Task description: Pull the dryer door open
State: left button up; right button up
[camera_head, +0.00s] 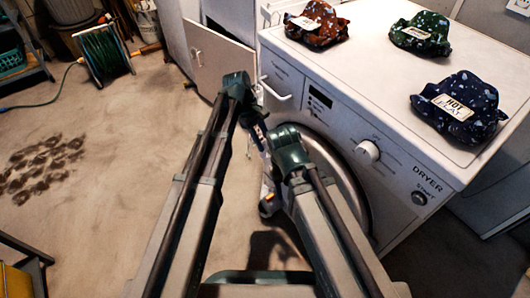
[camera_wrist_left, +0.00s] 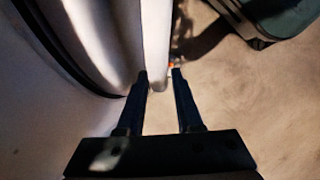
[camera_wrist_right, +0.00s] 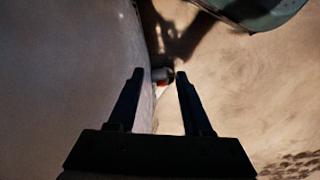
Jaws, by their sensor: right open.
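The white dryer (camera_head: 300,95) stands at the right with a knob, a start button and the label DRYER. Its round grey-rimmed dryer door (camera_head: 352,190) is on the front, partly hidden by my right arm; I cannot tell whether it is ajar. My left gripper (camera_head: 260,143) is beside the dryer front. In the left wrist view its fingers (camera_wrist_left: 160,75) are apart, with a pale edge (camera_wrist_left: 155,40) just beyond them and a curved dark rim at left. My right gripper (camera_wrist_right: 156,75) is open alongside a pale surface, nothing clearly between its fingers; my arm mostly hides it in the head view.
Three patterned cloth bundles, brown (camera_head: 317,24), green (camera_head: 421,33) and navy (camera_head: 458,105), lie on the dryer top. A white cabinet with its door (camera_head: 215,62) swung open is left of the dryer. A hose reel (camera_head: 101,52) stands farther left. Bare floor (camera_head: 120,130) lies left of my arms.

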pick_arm(q)
jog(key=shift+b+x, duration=0.5)
jog(key=shift+x, duration=0.55)
jog(key=shift+r, duration=0.1)
grip_shut()
dwell(0.5)
